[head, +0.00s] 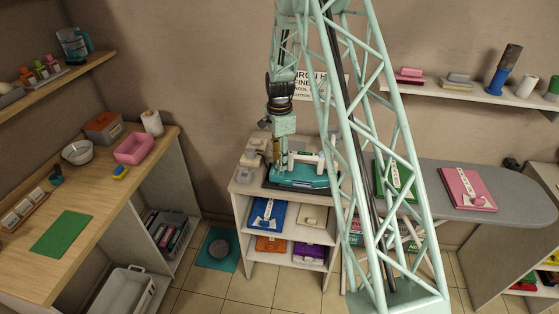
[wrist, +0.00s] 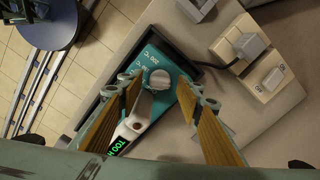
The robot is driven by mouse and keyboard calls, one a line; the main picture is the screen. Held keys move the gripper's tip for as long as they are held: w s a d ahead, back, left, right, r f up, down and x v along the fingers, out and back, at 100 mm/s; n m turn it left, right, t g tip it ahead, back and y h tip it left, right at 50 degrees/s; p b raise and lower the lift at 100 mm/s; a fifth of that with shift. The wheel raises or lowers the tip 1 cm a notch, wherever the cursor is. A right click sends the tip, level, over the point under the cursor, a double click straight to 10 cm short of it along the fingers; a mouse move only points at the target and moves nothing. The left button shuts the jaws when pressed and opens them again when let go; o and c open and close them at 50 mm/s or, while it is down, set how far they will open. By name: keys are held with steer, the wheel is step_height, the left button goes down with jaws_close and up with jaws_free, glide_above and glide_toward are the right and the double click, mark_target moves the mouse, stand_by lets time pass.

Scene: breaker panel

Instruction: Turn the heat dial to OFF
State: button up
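A teal iron station lies in a dark tray on a small cabinet in the head view (head: 308,176). The dial's pointer direction is too small to tell. A green-lit display reading "TOO H…" (wrist: 119,144) is partly cut off. My gripper (wrist: 159,90) is open, its two wood-coloured fingers on either side of the dial in the picture. Contact with the dial cannot be told. In the head view my gripper (head: 279,160) hangs over the station's left end.
A socket block (wrist: 251,58) with a grey plug, cable and white rocker switch (wrist: 273,78) is right of the station. The cabinet (head: 243,190) has shelves below. A grey ironing board (head: 435,180) with folded cloths stands right.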

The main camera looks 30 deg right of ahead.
steer(key=shift+r, duration=0.1)
step_height(320, 180, up, 12)
stand_by(0.8)
steer(key=shift+c, duration=0.3)
steer(key=c, duration=0.6)
steer(key=n, duration=0.6)
steer(key=r+n, duration=0.1)
steer(key=n, duration=0.5)
steer(key=w+n+p, duration=0.1)
steer(key=n, duration=0.5)
steer(key=shift+r, duration=0.35)
steer(key=shift+f, duration=0.1)
